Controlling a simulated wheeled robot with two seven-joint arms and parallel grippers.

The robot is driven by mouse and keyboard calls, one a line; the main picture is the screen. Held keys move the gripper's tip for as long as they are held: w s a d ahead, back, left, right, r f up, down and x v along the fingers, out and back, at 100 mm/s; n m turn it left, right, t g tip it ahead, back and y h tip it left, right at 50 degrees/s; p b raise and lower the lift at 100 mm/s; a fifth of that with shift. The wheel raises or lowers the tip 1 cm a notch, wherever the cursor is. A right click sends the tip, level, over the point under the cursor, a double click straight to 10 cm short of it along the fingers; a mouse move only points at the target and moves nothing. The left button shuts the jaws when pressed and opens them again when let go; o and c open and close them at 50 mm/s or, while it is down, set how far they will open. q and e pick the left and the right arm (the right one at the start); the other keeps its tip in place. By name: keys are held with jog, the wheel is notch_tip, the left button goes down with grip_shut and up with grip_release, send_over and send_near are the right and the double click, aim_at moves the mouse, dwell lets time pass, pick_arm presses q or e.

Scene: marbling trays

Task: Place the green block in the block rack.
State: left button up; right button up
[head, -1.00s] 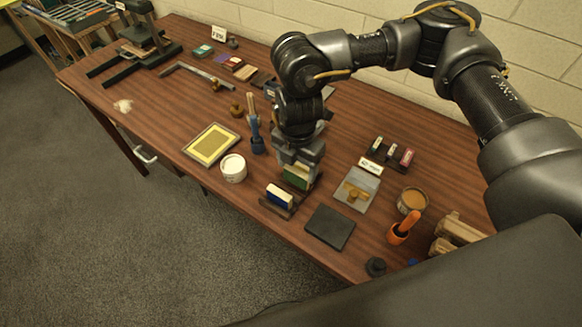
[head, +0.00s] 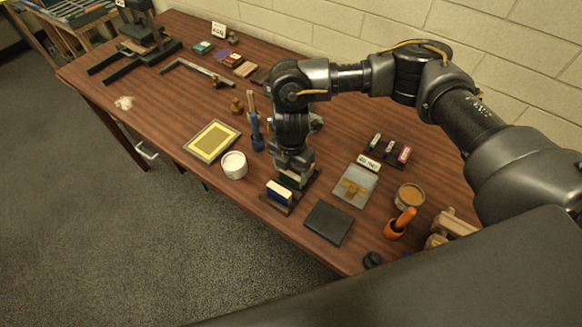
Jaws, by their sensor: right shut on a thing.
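The green block (head: 289,181) has a pale side and is held upright in my right gripper (head: 292,170). The gripper points down and is shut on the block's upper part, hiding much of it. The block rack (head: 273,208) is a dark, low holder near the table's front edge. A blue and white block (head: 279,193) stands in its near part. The green block is at the rack's far part, just behind the blue block. I cannot tell whether it rests on the rack's base. My left gripper is not in view.
A dark flat pad (head: 328,222) and a grey tray (head: 346,198) lie right. An orange-handled tool (head: 400,222) is further right.

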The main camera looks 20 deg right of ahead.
aim_at(291, 174)
jog(key=shift+f, duration=0.15)
jog(key=o, duration=1.2)
jog(key=shift+r, duration=0.6)
notch_tip(291, 174, up, 11)
jog(key=b, duration=0.2)
jog(key=shift+b, duration=0.35)
